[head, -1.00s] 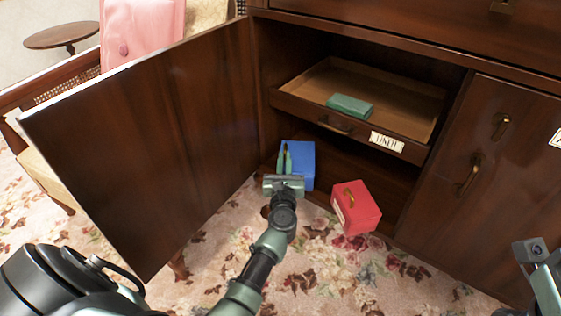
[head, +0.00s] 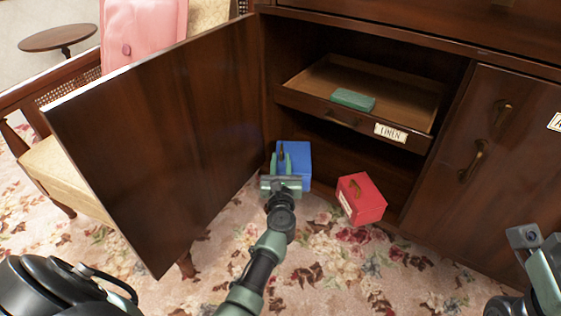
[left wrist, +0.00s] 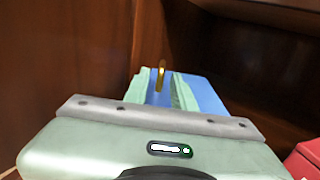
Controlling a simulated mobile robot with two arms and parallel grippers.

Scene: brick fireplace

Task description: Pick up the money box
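A blue box (head: 300,165) with a small gold handle stands at the foot of the open cabinet. A red box (head: 361,199) with a gold handle and a pale label sits on the carpet to its right. I cannot tell from writing which is the money box. My left gripper (head: 283,157) is at the blue box, its green fingers apart. In the left wrist view the gold handle (left wrist: 161,74) shows between the fingers (left wrist: 160,88), with blue visible around it; I see no clear contact. Only part of my right arm shows at the lower right; its fingertips are hidden.
The open cabinet door (head: 165,140) stands close left of my left arm. Above the boxes, a pulled-out drawer (head: 350,125) labelled LINEN holds a green box (head: 353,99). Flowered carpet (head: 330,265) is clear in front.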

